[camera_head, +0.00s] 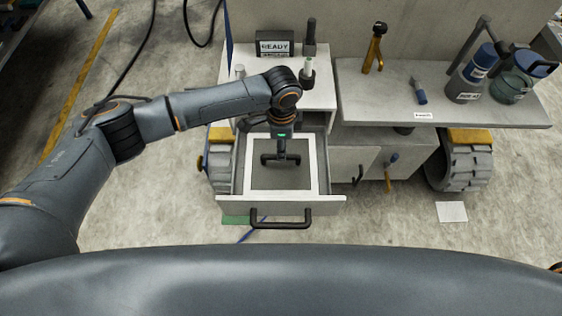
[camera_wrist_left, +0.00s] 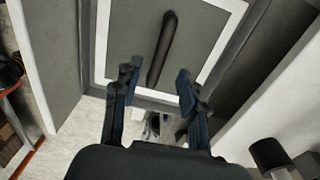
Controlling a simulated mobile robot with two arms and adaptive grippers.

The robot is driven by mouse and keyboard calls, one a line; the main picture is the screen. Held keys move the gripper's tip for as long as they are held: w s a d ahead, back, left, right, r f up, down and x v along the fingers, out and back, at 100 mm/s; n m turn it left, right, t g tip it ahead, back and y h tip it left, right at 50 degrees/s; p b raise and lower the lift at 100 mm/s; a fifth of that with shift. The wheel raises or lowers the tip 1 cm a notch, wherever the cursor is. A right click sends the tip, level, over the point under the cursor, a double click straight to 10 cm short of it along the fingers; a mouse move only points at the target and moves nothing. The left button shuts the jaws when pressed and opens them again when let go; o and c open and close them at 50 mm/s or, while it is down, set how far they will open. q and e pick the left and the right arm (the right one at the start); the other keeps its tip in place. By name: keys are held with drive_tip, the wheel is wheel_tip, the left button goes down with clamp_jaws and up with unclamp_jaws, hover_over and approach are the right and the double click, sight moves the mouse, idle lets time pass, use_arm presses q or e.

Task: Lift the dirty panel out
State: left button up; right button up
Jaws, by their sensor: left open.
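The dirty panel (camera_head: 265,181), grey with a white border, lies in the open drawer (camera_head: 232,205). The panel also shows in the left wrist view (camera_wrist_left: 205,35). It has a dark bar handle (camera_wrist_left: 163,45) across its middle. My left gripper (camera_head: 281,155) reaches down over the panel from above, at the handle. In the left wrist view my left gripper (camera_wrist_left: 155,84) has its two fingers apart, with the handle's near end between them in the picture. I cannot tell whether they touch it. The gripper hides part of the handle in the head view. My right gripper is not in view.
The drawer front has a black pull (camera_head: 280,223). Behind it, a white top holds a READY sign (camera_head: 274,44) and an upright dark-topped tool (camera_head: 309,55). Floor at right is mostly clear.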

use_arm(q)
wheel_tip(320, 180, down, 2)
drive_tip(key=shift+f, duration=0.1)
wheel_tip(320, 180, down, 4)
drive_tip(key=shift+a+r+p, duration=0.1)
drive_tip(key=shift+r+p, duration=0.15)
drive_tip(key=shift+p, duration=0.2)
drive_tip(key=shift+f, duration=0.25)
drive_tip(key=shift+s, duration=0.1)
drive_tip(key=shift+c, duration=0.5)
drive_tip(key=c, duration=0.7)
clamp_jaws()
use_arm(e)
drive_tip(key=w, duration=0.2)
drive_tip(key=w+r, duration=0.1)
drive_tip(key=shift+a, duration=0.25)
